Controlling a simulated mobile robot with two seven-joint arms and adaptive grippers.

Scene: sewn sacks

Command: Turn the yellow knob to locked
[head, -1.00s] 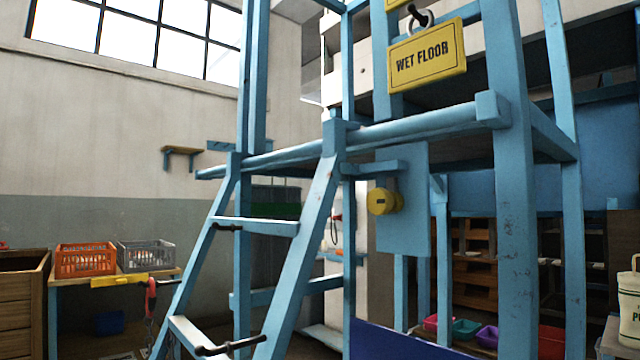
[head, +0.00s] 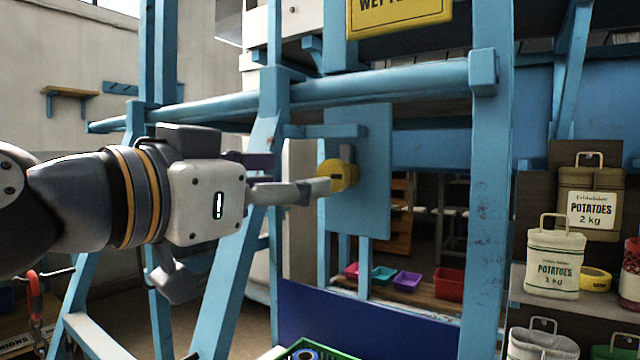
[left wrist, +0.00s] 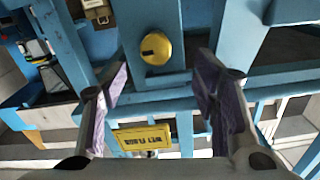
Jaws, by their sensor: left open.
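The yellow knob (head: 343,175) sits on a light-blue panel (head: 372,190) fixed to the blue frame. In the left wrist view the knob (left wrist: 156,47) is round with a dark mark on its face, and it lies ahead of and between the open fingers. My left gripper (head: 325,188) reaches in from the left in the head view, its fingertip overlapping the knob's left edge in the picture. The left wrist view shows the two fingers (left wrist: 163,85) wide apart with nothing between the pads. I cannot tell whether a finger touches the knob. My right gripper is not in view.
Blue ladder rails (head: 240,230) and a horizontal blue beam (head: 390,82) stand close around my left arm. A yellow wet-floor sign (head: 400,14) hangs above. Potato sacks (head: 554,263) stand on shelves at the right. Coloured trays (head: 407,281) lie lower behind the panel.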

